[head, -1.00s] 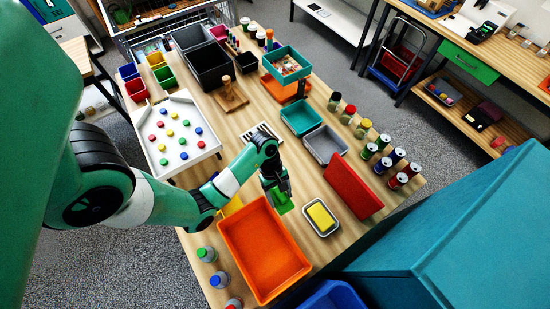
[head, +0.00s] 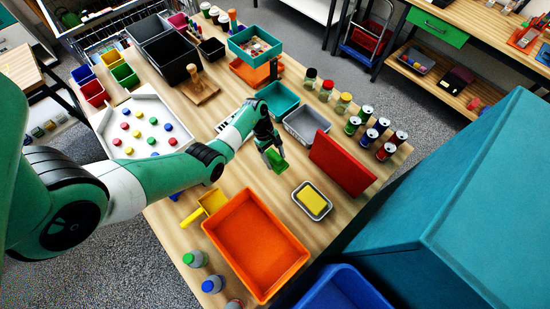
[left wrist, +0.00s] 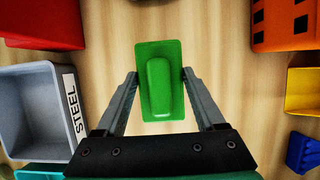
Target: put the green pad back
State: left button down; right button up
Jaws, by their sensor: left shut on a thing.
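The green pad (head: 277,160) is held in my left gripper (head: 270,148), over the middle of the table. In the left wrist view the green pad (left wrist: 160,80) sits between both fingers of the left gripper (left wrist: 160,83), its raised grip running lengthwise. Bare wood shows around it. A grey-rimmed dish (head: 323,213) with a yellow pad (head: 311,201) in it stands to the right and nearer in the head view. My right gripper is not in view.
A red panel (head: 341,165), a grey bin (head: 319,118) labelled STEEL in the wrist view (left wrist: 35,105), and a teal bin (head: 283,92) stand close by. An orange tray (head: 257,240) and a yellow scoop (head: 213,200) lie nearer. Several cans stand at the right edge.

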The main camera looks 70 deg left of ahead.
aim_at(275, 161)
pick_arm(q)
jog(key=shift+w+a+f+b, duration=0.1)
jog(key=shift+f+b, duration=0.35)
jog(key=shift+f, duration=0.45)
jog(key=shift+w+a+f+b, duration=0.1)
jog(key=shift+f+b, duration=0.35)
jog(key=shift+f, duration=0.45)
jog(key=shift+s+f, duration=0.1)
jog(key=shift+f, duration=0.15)
grip_release()
jog(key=shift+r, duration=0.1)
jog(key=shift+r, duration=0.1)
jog(key=shift+r, duration=0.3)
jog(key=p+v, duration=0.3)
jog(key=v, duration=0.7)
jog(key=shift+a+r+p, duration=0.2)
jog(key=shift+a+p, duration=0.05)
jog(key=shift+p, duration=0.05)
jog(key=shift+s+a+r, duration=0.15)
jog(key=shift+r, duration=0.3)
